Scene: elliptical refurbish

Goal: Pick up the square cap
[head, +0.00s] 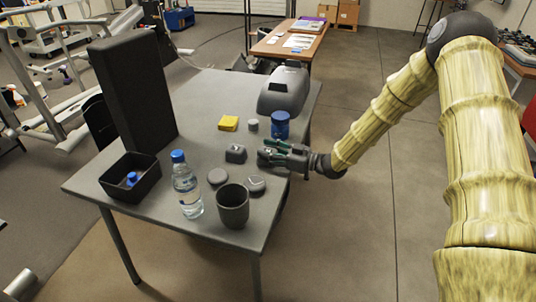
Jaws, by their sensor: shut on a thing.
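My gripper (266,152) reaches in from the right, low over the grey table (208,98). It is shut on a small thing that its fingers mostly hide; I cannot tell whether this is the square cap. A dark grey squarish block (236,154) with a rounded mark on its face sits just left of the fingertips, apart from them. A flat grey piece with rounded corners (256,184) lies nearer the front, below the gripper in the picture. A round grey disc (217,176) lies to its left.
A blue can (280,125) stands just behind my gripper. A yellow block (228,123), small grey cylinder (253,125) and grey machine (284,92) are further back. A dark cup (233,205), water bottle (187,187), black bin (113,187) and tall black panel (134,92) stand front and left.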

